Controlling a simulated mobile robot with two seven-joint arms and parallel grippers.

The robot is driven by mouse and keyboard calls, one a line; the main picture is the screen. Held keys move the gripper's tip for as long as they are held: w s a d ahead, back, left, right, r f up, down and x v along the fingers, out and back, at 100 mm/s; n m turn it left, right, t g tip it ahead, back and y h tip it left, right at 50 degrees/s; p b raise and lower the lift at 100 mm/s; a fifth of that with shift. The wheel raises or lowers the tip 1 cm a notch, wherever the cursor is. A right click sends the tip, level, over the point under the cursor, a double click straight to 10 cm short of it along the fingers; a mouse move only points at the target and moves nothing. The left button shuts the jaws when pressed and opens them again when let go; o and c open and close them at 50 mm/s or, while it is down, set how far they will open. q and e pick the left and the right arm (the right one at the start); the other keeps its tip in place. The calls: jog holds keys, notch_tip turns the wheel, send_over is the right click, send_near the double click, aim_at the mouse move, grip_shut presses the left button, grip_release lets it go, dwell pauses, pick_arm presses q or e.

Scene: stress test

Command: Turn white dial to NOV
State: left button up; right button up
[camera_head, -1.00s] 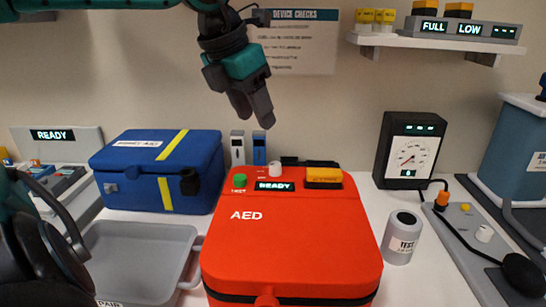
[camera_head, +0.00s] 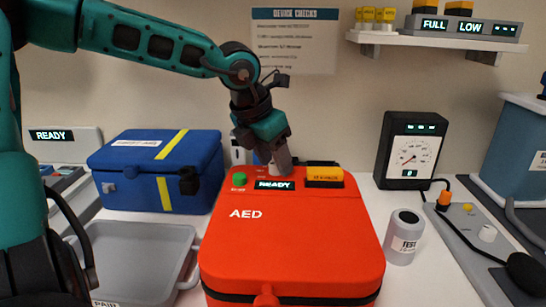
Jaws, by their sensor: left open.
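The red AED case (camera_head: 285,235) lies on the table in front of me, with a green button (camera_head: 239,179), a lit READY display (camera_head: 274,184) and a yellow-orange block (camera_head: 324,175) along its back. My left gripper (camera_head: 281,166) is open and points down at the back of the case, just behind the READY display. Its fingers cover the spot of the small white dial there, so I cannot see the dial clearly or tell whether they touch it. No NOV mark is readable. My right gripper is not in view.
A blue case (camera_head: 158,175) and a grey tray (camera_head: 140,262) stand left. A TEST canister (camera_head: 403,238), a black gauge (camera_head: 411,150) and a grey panel with another white knob (camera_head: 487,233) stand right. A shelf (camera_head: 430,44) hangs above at the right.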

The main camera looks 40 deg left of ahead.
pick_arm(q)
jog(key=shift+c, duration=0.2)
grip_shut()
dwell(0.3)
jog(key=m, duration=0.2)
jog(key=m+h, duration=0.1)
jog(key=m, duration=0.1)
jog(key=shift+a+g+h+p, duration=0.1)
jog(key=shift+g+h+p, duration=0.2)
jog(key=shift+p, duration=0.1)
jog(key=shift+w+a+m+g+h, duration=0.1)
jog(key=shift+m+g+h, duration=0.2)
jog(key=shift+m, duration=0.9)
jog(key=shift+m+g+h, duration=0.2)
jog(key=shift+m+h, duration=0.2)
jog(key=shift+m, duration=0.8)
